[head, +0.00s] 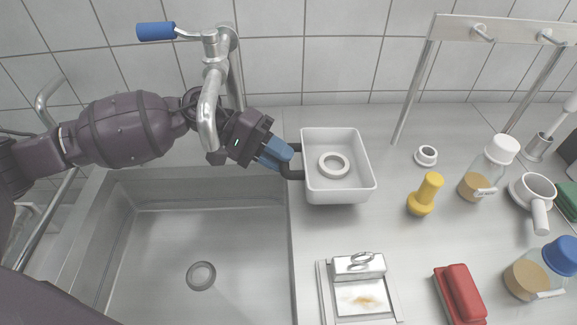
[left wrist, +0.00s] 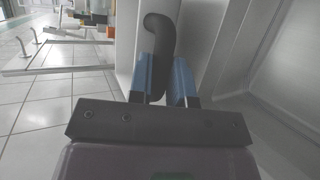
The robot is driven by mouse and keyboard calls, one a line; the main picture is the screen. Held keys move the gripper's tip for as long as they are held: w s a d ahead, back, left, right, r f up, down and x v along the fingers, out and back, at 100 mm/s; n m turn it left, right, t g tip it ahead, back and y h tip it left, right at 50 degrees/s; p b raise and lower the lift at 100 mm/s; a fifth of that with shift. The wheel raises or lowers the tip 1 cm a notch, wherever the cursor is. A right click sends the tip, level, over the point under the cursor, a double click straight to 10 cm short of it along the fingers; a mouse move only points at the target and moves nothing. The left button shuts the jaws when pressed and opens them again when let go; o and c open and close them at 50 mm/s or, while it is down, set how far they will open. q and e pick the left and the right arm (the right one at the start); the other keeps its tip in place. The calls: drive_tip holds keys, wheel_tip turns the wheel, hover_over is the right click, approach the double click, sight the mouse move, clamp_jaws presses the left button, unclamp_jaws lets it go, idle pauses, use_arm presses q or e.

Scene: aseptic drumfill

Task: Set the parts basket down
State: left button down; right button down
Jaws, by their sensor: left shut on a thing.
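The white parts basket (head: 362,188) is on or just above the counter at the right edge of the sink, and a white ring lies inside it. I cannot tell whether its base touches the counter. My left gripper (head: 284,160) is shut on the basket's dark handle at the basket's left side. In the left wrist view the dark handle (left wrist: 158,40) passes between the blue fingers of my left gripper (left wrist: 168,85). My right gripper is not in view.
The sink (head: 200,230) with a tap (head: 212,85) lies left of the basket.

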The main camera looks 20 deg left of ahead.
use_arm(q)
drive_tip(key=shift+w+d+r, duration=0.1)
drive_tip(key=shift+w+d, duration=0.1)
drive_tip(key=shift+d, duration=0.3)
drive_tip(key=shift+w+d, duration=0.2)
drive_tip(key=shift+d, duration=0.25)
wheel_tip(320, 180, down, 4)
drive_tip(key=shift+a+r, duration=0.1)
drive_tip(key=shift+r, duration=0.05)
drive_tip(key=c, duration=1.1)
unclamp_jaws()
drive_tip(key=shift+o, duration=0.2)
drive_tip(key=shift+a, duration=0.1)
drive_tip(key=v, duration=1.2)
drive_tip(key=shift+b, duration=0.3)
